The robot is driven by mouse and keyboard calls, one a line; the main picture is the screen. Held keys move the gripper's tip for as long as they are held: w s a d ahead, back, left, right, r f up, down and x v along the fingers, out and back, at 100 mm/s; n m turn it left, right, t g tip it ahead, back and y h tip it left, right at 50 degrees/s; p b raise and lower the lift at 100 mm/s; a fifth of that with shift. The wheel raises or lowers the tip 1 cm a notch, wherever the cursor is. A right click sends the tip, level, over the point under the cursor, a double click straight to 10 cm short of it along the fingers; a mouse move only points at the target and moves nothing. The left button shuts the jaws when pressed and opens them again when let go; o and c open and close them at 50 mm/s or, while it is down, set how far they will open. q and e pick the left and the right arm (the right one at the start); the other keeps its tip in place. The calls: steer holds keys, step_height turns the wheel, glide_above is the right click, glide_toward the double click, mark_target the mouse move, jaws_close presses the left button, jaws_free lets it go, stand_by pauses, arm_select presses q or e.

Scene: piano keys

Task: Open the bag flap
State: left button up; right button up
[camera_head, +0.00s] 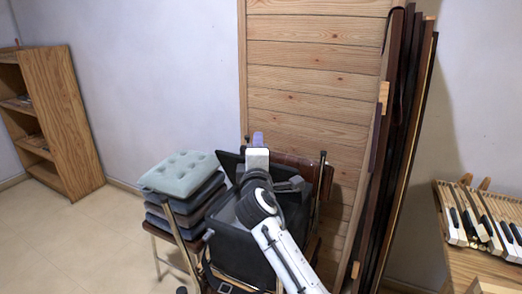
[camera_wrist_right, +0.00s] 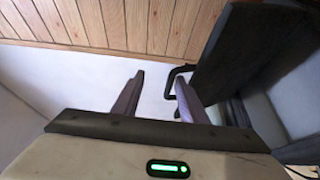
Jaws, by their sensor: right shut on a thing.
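A dark grey bag (camera_head: 246,240) stands open on a chair in the head view, with its light grey inside partly showing. Its dark flap (camera_wrist_right: 238,48) stands raised on the right of the wrist view, beside my right finger. My right arm reaches over the bag, and my right gripper (camera_head: 257,142) is at the bag's far upper edge. In the wrist view the purple-grey fingers of my right gripper (camera_wrist_right: 158,98) stand either side of a gap. The gripper is shut on the flap's edge, though the contact is not clear. My left gripper is out of view.
Grey-blue cushions (camera_head: 181,171) are stacked on a chair left of the bag. A wooden panel (camera_head: 310,85) and dark boards (camera_head: 405,130) lean behind it. Piano keys (camera_head: 478,222) lie on a bench at right. A wooden shelf (camera_head: 66,120) stands far left; floor before it is clear.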

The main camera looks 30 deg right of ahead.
steer(key=shift+s+d+r+h, duration=0.2)
steer(key=shift+s+r, duration=0.15)
steer(key=shift+s, duration=0.15)
steer(key=shift+s+d+r+h, duration=0.1)
steer(key=shift+s+d+r, duration=0.15)
steer(key=shift+s, duration=0.2)
steer(key=s+a+r+y+p, duration=0.1)
steer(key=s+a+r+p, duration=0.3)
steer(key=s+a, duration=0.3)
steer(key=shift+s+p, duration=0.4)
steer(key=shift+s, duration=1.05)
